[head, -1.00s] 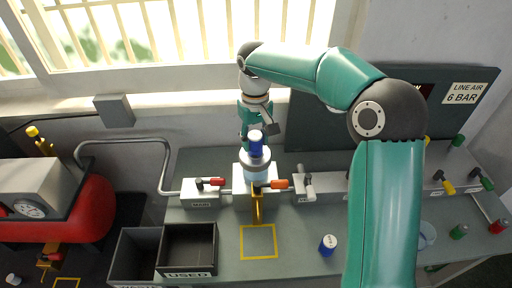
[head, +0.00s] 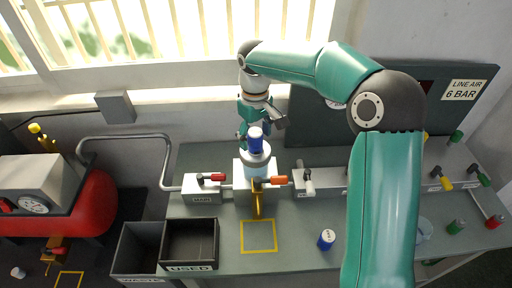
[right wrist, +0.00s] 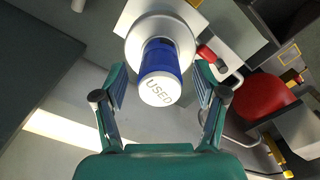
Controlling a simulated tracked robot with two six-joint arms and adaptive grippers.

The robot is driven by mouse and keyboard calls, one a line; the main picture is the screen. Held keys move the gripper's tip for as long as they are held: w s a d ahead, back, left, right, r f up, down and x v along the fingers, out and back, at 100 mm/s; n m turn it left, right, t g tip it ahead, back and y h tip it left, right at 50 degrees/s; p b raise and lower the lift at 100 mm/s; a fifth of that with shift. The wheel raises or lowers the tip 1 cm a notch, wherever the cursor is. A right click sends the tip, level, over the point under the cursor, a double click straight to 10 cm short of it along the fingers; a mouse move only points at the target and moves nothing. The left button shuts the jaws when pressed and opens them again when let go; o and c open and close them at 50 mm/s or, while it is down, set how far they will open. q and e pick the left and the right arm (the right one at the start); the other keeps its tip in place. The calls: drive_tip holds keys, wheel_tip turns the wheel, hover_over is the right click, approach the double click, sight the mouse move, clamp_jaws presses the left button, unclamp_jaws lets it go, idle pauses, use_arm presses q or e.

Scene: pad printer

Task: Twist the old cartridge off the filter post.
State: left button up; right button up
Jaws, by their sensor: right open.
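The old cartridge (head: 256,139) is blue and stands upright on the filter post (head: 257,165), a pale round fitting in front of a white block. In the right wrist view the cartridge (right wrist: 161,62) shows its white end marked USED, with the post's white round collar (right wrist: 160,33) behind it. My right gripper (right wrist: 160,82) is open, with one finger on each side of the cartridge and visible gaps to both. In the head view my right gripper (head: 260,123) is just above and behind the cartridge, partly hidden by its own wrist. My left gripper is not in view.
A second blue cartridge (head: 326,240) stands on the bench, right of a yellow outlined square (head: 258,250). A USED bin (head: 216,245) and a WASTE bin (head: 118,250) stand at front left. Red (head: 212,177) and orange (head: 278,180) valve handles flank the post.

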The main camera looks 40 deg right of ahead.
sight(255, 133)
wheel_tip(255, 133, up, 12)
idle(0.6)
